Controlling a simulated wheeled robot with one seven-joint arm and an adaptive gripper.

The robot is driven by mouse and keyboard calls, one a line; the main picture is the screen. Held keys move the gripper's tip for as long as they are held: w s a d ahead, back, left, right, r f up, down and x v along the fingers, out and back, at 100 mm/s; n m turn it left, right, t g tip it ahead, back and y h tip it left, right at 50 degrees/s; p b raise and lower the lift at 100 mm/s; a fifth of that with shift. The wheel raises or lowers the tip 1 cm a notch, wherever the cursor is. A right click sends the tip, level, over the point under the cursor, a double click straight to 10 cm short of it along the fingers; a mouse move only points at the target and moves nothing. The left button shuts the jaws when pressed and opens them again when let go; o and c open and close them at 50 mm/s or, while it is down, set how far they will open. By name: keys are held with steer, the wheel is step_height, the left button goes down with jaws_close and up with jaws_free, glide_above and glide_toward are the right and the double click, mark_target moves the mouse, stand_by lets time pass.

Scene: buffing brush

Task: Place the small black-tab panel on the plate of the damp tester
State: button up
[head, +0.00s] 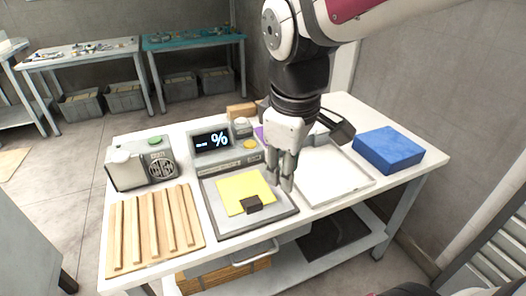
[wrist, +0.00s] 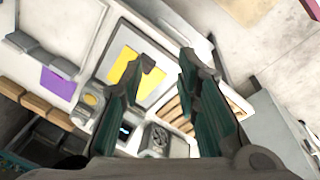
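The yellow panel with a black tab (head: 238,184) lies flat on the dark-rimmed plate (head: 282,217) of the damp tester (head: 226,162), its tab towards the front edge. The tester's display is lit with a "%" sign. The yellow panel also shows in the wrist view (wrist: 124,64), partly behind a finger. My gripper (head: 281,186) hangs fingers down by the right side of the plate, beside the panel and apart from it. In the wrist view my gripper (wrist: 169,60) has its fingertips apart with nothing between them.
A tray of wooden strips (head: 187,249) and a grey device with a grille (head: 126,173) stand left. A white shallow tray (head: 335,181) and a blue block (head: 388,150) are right. A purple piece (wrist: 57,83) and brown blocks (head: 241,111) lie at the back.

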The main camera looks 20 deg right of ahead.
steer(key=s+r+m+t+y, duration=0.1)
steer(key=s+m, duration=0.6)
steer(key=s, duration=0.3)
steer(key=shift+s+a, duration=0.25)
steer(key=shift+r, duration=0.15)
step_height(320, 180, up, 4)
steer(key=t+p, duration=0.1)
steer(key=p, duration=0.2)
stand_by(0.8)
